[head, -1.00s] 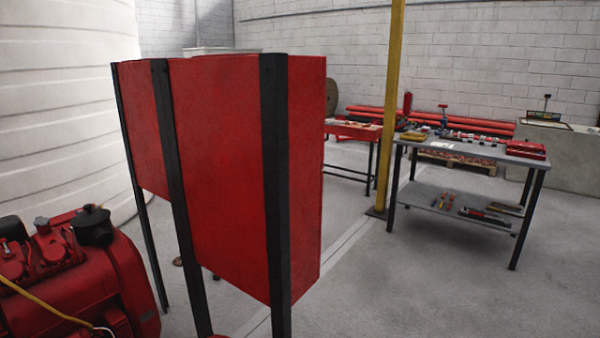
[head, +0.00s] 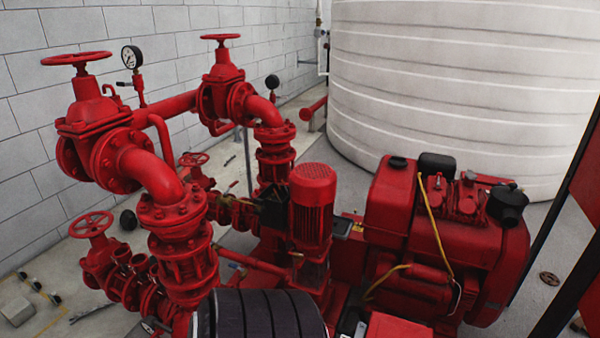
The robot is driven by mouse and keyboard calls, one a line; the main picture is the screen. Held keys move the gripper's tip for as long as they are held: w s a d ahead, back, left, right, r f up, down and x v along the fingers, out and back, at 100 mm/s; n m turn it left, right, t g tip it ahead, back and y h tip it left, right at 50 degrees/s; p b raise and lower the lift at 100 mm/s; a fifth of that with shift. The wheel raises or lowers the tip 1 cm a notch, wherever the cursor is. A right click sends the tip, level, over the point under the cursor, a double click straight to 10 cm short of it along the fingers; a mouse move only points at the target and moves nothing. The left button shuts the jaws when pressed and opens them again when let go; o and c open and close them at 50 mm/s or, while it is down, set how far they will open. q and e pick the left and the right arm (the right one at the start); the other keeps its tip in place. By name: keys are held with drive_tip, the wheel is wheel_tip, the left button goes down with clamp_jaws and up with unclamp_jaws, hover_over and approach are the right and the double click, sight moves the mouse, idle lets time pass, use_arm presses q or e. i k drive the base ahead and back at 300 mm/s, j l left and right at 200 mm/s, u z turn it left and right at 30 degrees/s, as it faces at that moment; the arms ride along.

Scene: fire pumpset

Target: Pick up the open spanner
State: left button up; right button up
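A thin grey metal tool (head: 92,311) lies on the concrete floor at the lower left, beside the red pipework. It has the look of a spanner, but it is too small to tell if it is the open spanner. Neither of my grippers shows in the head view.
Red pipes with a gate valve (head: 95,140) and another valve (head: 222,85) fill the left and middle. A red vertical motor (head: 312,205) and a red engine (head: 430,235) stand right of them. A white tank (head: 460,90) is behind. A grey block (head: 17,311) lies lower left.

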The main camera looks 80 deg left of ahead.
sight(110, 302)
drive_tip(key=u, duration=4.05)
